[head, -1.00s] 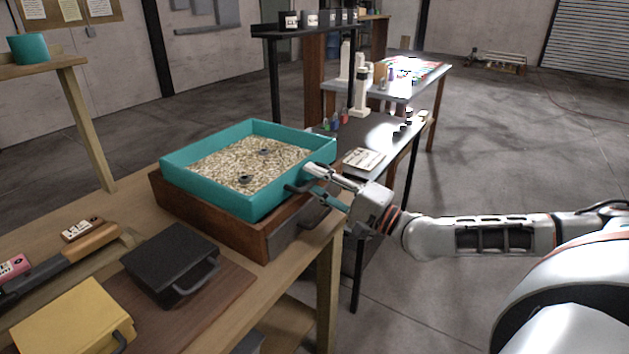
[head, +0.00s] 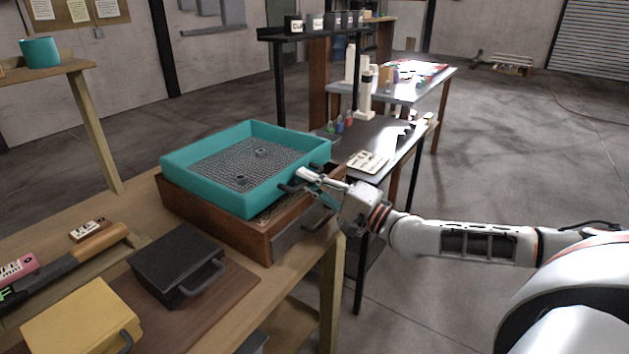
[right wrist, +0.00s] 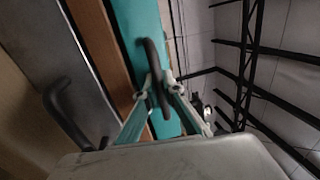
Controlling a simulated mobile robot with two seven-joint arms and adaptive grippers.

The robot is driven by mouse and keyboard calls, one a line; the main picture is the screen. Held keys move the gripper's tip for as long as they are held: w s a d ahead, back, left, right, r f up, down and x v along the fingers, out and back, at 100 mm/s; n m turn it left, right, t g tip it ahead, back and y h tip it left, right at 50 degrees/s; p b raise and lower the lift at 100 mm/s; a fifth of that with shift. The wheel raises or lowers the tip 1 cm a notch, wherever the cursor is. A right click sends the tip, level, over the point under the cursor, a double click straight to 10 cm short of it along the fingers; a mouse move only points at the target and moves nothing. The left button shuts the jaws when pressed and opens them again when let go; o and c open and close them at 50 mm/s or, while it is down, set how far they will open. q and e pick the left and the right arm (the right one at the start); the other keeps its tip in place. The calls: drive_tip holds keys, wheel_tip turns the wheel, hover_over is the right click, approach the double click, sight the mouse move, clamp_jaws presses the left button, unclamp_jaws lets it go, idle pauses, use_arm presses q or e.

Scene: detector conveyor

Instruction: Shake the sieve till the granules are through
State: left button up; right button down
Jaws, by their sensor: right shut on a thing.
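The teal sieve (head: 205,187) sits on top of a brown wooden box (head: 215,222), shifted a little to the left on it. Its wire mesh is bare of granules, and two small dark lumps (head: 260,153) lie on it. A few pale granules show in the box under the sieve's right edge. My right gripper (head: 312,182) is shut on the sieve's dark handle. In the right wrist view the fingers (right wrist: 157,92) close around the curved handle beside the teal wall (right wrist: 140,25). My left gripper is out of view.
A black case (head: 175,262) and a yellow case (head: 80,318) lie on the wooden bench in front. A long tool lies at the left (head: 75,255). The floor at right is clear.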

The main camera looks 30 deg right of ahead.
drive_tip(key=c, duration=2.1)
unclamp_jaws()
drive_tip(key=shift+c, duration=0.2)
drive_tip(key=shift+f, duration=0.1)
